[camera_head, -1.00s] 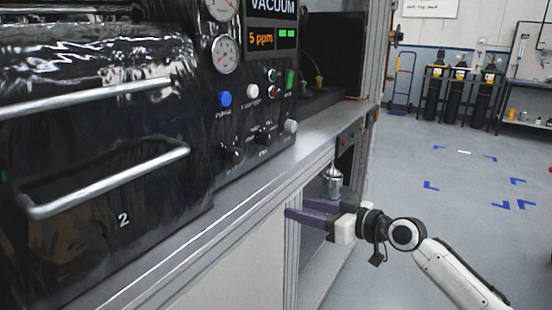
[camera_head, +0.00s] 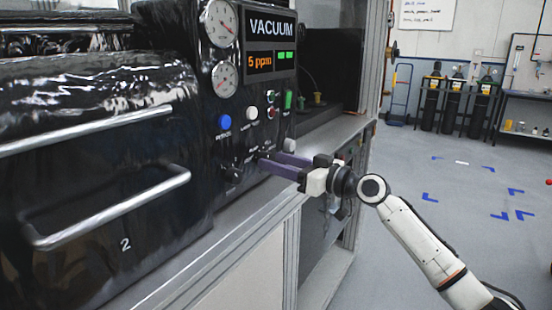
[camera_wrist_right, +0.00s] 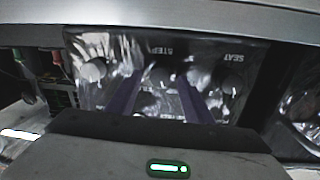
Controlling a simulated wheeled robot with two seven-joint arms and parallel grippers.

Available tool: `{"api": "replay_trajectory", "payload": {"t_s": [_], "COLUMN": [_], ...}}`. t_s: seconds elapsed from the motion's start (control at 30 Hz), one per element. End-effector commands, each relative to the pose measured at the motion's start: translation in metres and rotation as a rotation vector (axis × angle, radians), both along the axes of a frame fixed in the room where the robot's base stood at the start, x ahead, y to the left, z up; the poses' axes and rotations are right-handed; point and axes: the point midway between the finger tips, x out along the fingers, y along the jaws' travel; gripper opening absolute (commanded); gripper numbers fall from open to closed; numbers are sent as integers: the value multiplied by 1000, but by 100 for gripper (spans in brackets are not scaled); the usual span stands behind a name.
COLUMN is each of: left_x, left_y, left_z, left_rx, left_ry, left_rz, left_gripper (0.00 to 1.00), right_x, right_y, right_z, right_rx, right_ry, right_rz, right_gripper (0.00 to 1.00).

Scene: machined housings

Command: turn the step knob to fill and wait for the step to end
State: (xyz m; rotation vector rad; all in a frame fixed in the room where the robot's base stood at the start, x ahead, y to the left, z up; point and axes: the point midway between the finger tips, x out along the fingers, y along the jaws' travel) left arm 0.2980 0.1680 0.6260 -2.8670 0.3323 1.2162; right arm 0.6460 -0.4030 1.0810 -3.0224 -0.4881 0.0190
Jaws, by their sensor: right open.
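The black control panel (camera_head: 245,125) carries a display reading VACUUM and 5 ppm in the head view. My right gripper (camera_head: 270,159) points at the panel's lower knobs with its purple fingers. In the right wrist view the open fingers (camera_wrist_right: 158,92) are on either side of the dark step knob (camera_wrist_right: 160,76), under lettering that looks like STEP. I cannot tell whether they touch it. In the head view the fingers hide most of this knob and its marks. Another knob (camera_head: 232,173), seemingly the SEAT knob (camera_wrist_right: 231,80), is beside it. My left gripper is not in view.
A blue button (camera_head: 224,122), a white button (camera_head: 252,113) and a green switch (camera_head: 288,100) sit above the knobs. A black chamber with bar handles (camera_head: 120,210) stands to the left. A grey ledge (camera_head: 215,250) runs below the panel. Open floor lies right.

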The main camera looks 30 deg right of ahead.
Motion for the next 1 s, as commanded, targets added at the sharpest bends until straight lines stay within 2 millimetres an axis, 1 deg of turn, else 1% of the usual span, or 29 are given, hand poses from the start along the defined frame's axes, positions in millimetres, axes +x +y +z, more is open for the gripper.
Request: {"api": "replay_trajectory", "payload": {"t_s": [0.13,0.37,0.4,0.47,0.5,0.63,0.83,1.0], "left_x": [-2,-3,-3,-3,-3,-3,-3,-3], "left_y": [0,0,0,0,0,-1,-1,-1], "left_z": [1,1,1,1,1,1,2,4], "left_rx": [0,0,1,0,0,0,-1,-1], "left_ry": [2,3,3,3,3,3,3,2], "left_rz": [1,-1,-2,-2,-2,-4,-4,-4], "left_gripper": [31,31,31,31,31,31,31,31], "right_x": [7,8,8,8,8,8,7,7], "right_y": [3,3,3,3,3,3,3,3], "right_z": [0,0,0,0,0,0,0,1], "right_rx": [-1,-2,-2,-2,-2,-1,9,57], "right_ry": [0,0,0,0,0,1,4,24], "right_rz": [0,0,0,0,0,0,0,-1], "right_gripper": [47,47,45,35,28,6,6,6]}}
